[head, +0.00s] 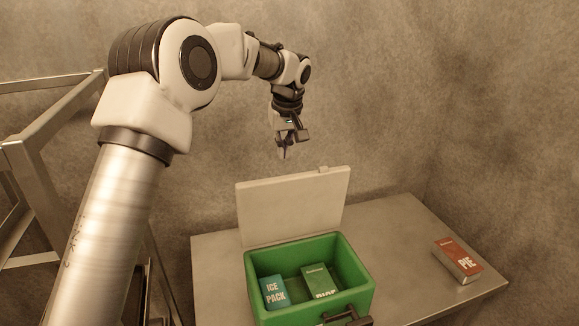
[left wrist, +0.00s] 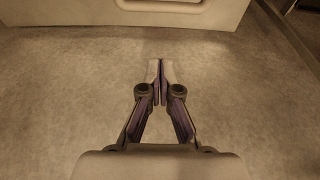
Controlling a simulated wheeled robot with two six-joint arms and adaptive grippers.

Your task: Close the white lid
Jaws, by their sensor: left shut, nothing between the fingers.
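The white lid (head: 293,207) stands open and nearly upright at the back edge of a green box (head: 360,272) in the head view. Inside the box lie a blue ice pack (head: 274,291) and a green carton (head: 317,281). My left gripper (head: 285,154) is above and behind the lid, pointing down, apart from it. Its fingers are shut and empty. In the left wrist view the closed fingertips (left wrist: 161,62) point toward a pale panel (left wrist: 180,10) at the top edge, which looks like part of the lid. My right gripper is not in view.
The box stands on a metal table (head: 400,225). A red pie box (head: 457,260) lies at the table's right side. A black latch or handle (head: 347,318) sits at the box front. A metal rack (head: 45,135) stands at the left, and a rough wall is behind.

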